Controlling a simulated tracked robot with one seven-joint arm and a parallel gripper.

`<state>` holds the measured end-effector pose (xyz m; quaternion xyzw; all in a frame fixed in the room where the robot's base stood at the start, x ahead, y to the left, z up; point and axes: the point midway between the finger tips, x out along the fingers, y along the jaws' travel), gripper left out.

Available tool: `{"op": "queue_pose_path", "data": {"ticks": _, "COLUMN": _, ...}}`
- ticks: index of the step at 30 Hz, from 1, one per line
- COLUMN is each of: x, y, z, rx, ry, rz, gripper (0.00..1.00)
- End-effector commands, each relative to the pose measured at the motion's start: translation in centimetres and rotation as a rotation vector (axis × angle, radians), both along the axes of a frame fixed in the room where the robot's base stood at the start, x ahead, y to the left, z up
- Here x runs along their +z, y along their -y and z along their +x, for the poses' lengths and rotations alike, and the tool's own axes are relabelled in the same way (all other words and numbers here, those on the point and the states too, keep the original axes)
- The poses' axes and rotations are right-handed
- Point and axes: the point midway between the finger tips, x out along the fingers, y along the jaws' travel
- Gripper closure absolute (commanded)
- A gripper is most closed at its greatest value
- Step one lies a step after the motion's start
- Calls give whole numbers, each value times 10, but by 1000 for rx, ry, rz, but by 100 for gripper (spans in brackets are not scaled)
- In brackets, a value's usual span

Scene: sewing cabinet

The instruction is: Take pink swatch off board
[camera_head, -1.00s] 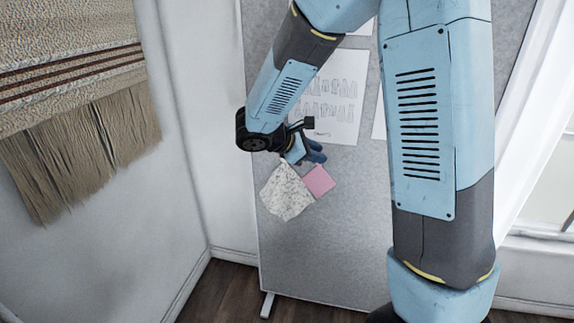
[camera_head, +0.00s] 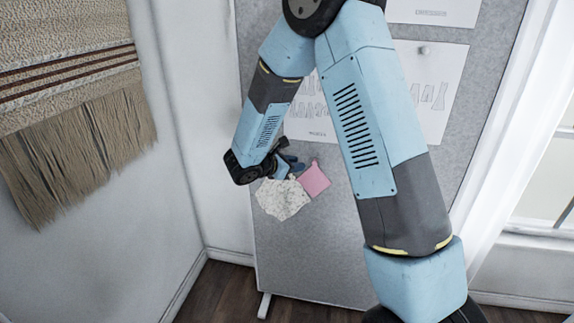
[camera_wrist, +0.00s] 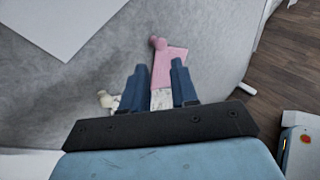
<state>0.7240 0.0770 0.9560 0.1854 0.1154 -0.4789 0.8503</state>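The pink swatch (camera_head: 315,181) hangs on the grey board (camera_head: 330,245), to the right of a white speckled swatch (camera_head: 285,202). My gripper (camera_head: 288,165) is at the upper left of the pink swatch in the head view, partly hidden by my arm. In the wrist view the two blue fingers of my gripper (camera_wrist: 156,82) are apart. The pink swatch (camera_wrist: 172,62) shows between and beyond them, with a pink pin (camera_wrist: 158,43) at one corner. I cannot tell whether the fingers touch the cloth. Part of the speckled swatch (camera_wrist: 161,99) shows between the fingers.
A pale pin (camera_wrist: 105,99) is left of the fingers in the wrist view. Paper sheets (camera_head: 430,85) hang higher on the board. A fringed woven hanging (camera_head: 75,130) is on the left wall. Wooden floor (camera_head: 225,290) shows below the board.

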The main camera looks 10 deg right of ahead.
Motion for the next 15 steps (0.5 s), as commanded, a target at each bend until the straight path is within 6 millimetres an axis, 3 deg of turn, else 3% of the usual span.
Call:
{"op": "queue_pose_path", "data": {"ticks": 9, "x": -19, "y": 40, "z": 25, "rx": -3, "ry": -1, "rz": 0, "gripper": 72}}
{"op": "queue_pose_path", "data": {"ticks": 15, "x": -27, "y": 55, "z": 37, "rx": -1, "ry": 1, "rz": 2, "gripper": 72}}
